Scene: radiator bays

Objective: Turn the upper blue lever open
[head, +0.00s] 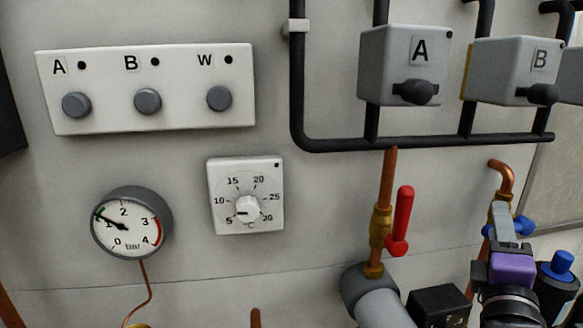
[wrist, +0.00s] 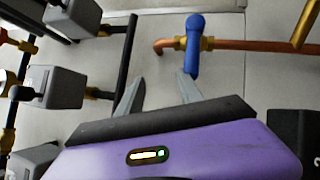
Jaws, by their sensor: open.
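The blue lever (head: 522,225) sits on a brass valve on a copper pipe at the right of the head view, partly hidden behind my gripper. In the wrist view the blue lever (wrist: 193,45) lies across the copper pipe, roughly at right angles to it. My gripper (wrist: 160,80) is open and empty, with its two grey fingers apart. The lever is ahead of the fingers, nearer the right finger in the wrist view; I cannot tell whether they touch. In the head view my gripper (head: 502,208) appears in front of the valve.
A red lever (head: 402,222) stands upright on another copper pipe to the left. A blue-capped black part (head: 563,262) is at the lower right. Grey boxes A (head: 390,66) and B (head: 510,70) hang above, with black pipes. A gauge (head: 130,223) and dial (head: 246,196) are further left.

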